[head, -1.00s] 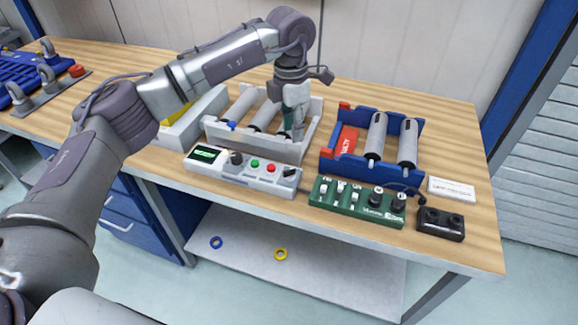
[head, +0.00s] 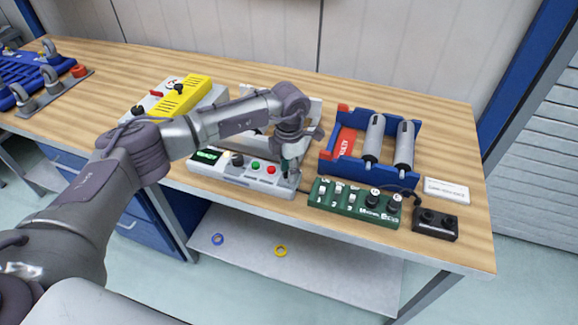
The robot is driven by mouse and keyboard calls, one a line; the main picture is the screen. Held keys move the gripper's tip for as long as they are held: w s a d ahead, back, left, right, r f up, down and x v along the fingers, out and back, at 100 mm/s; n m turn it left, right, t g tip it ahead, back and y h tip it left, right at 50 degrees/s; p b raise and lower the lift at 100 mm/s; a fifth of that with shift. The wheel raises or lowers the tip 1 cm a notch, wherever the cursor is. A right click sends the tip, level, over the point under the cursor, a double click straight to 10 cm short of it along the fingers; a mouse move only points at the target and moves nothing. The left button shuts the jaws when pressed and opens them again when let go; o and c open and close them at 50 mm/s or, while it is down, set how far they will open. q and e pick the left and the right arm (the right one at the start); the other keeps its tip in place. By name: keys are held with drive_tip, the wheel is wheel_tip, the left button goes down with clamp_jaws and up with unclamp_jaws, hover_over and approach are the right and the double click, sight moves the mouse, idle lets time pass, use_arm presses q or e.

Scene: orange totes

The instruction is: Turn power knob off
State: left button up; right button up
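A white control box (head: 217,178) lies near the table's front edge. It has a small green-lit display (head: 207,156), a dark knob (head: 237,159), and green and red buttons. In the earlier view a dark knob sits at the box's right end; my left gripper now covers that spot. My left gripper (head: 288,173) points down over that right end, its fingertips at or just above it. Whether it touches or grips the knob is hidden, and I cannot tell its opening. My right gripper is out of view.
A green switch box (head: 327,196) with knobs and a black box (head: 436,222) stand to the right. A white card (head: 447,190) lies at right.

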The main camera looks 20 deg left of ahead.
use_arm(q)
clamp_jaws()
